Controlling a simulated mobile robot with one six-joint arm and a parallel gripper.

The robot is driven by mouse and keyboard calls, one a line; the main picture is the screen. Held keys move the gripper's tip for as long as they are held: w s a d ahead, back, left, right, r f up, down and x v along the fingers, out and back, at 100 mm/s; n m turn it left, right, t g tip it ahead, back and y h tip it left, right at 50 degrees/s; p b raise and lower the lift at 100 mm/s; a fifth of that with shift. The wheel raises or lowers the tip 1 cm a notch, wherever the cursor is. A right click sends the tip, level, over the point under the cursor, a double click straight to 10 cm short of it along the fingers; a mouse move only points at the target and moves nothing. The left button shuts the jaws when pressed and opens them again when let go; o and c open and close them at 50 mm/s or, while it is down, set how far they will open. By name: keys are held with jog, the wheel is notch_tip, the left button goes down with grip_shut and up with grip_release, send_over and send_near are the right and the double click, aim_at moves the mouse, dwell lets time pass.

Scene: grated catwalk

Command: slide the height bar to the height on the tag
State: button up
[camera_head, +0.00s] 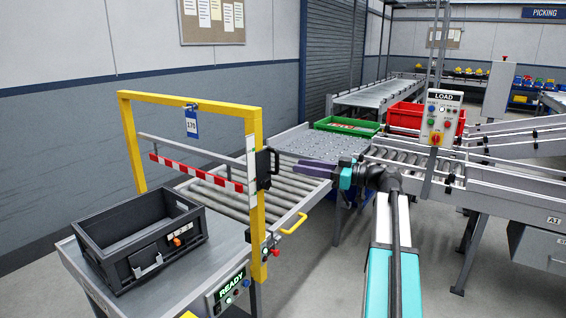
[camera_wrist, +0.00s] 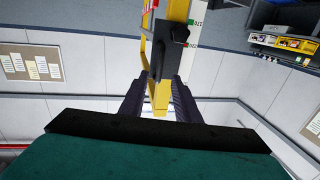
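A yellow gantry frame (camera_head: 187,104) carries a hanging tag (camera_head: 192,123) that seems to read 170. The red-and-white striped height bar (camera_head: 196,173) spans the frame below the tag. Its black slider with a handle (camera_head: 265,166) sits on the right post beside a white scale (camera_head: 250,160). The slider also shows in the wrist view (camera_wrist: 167,48), near a scale strip (camera_wrist: 192,45) with partly readable numbers. My gripper (camera_head: 295,166) is right of the slider, pointing at it. In the wrist view its fingers (camera_wrist: 158,82) are apart, with the handle's end at their tips; I cannot tell contact.
A READY panel (camera_head: 228,288) and a yellow loop handle (camera_head: 293,223) are near the right post. Rollers (camera_head: 255,188) lie behind. A LOAD panel (camera_head: 441,119) stands right of my arm.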

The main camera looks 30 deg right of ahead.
jog(key=p+x, duration=0.1)
jog(key=x, duration=0.6)
jog(key=shift+w+a, duration=0.25)
grip_shut()
